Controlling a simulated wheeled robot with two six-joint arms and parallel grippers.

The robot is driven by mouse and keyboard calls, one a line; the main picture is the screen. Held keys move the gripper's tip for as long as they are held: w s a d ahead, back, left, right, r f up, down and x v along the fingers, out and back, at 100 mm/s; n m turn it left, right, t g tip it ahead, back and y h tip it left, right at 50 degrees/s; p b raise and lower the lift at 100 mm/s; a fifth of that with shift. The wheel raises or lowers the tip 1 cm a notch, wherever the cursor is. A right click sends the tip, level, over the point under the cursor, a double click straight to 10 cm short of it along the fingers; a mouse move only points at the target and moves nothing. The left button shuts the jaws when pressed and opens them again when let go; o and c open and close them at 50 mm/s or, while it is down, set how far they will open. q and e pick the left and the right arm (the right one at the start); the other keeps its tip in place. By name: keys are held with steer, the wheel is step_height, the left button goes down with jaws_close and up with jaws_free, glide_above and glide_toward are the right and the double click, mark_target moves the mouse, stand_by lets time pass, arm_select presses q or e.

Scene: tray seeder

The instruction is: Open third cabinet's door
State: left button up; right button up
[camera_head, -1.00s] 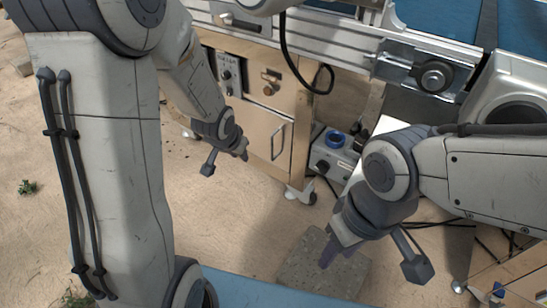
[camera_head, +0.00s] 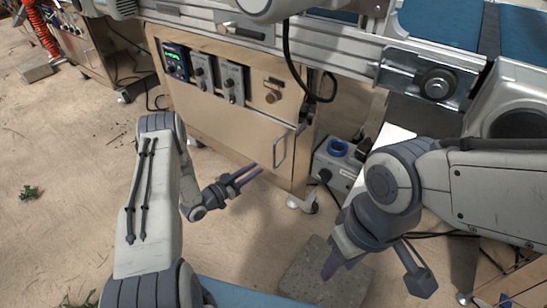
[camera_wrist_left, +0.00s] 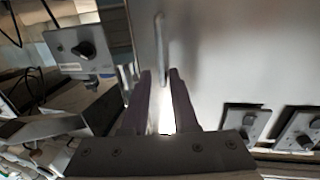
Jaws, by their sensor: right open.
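The wooden cabinet (camera_head: 215,115) stands under the conveyor, with its light brown door shut. A thin metal handle (camera_head: 280,150) is upright near the door's right edge. In the left wrist view the handle (camera_wrist_left: 161,48) appears just past the fingertips, roughly in line with the gap. My left gripper (camera_head: 259,175) is open and empty, in front of the door and a little left of and below the handle, apart from it. Its two fingers (camera_wrist_left: 159,72) show in the wrist view. My right gripper (camera_head: 374,275) is open and empty at the lower right, above the floor.
Control modules (camera_head: 204,75) line the cabinet top. A grey box with a blue knob (camera_head: 338,158) stands right of the cabinet. A caster (camera_head: 303,203) is below its corner. A stone slab (camera_head: 322,275) lies on the sand. The conveyor frame (camera_head: 340,55) runs above.

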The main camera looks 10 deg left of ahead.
mark_target(274, 165)
arm_select(q)
steer(key=shift+b+x, duration=2)
steer(key=shift+x, duration=2.95)
jaws_close()
steer(key=shift+a, duration=0.1)
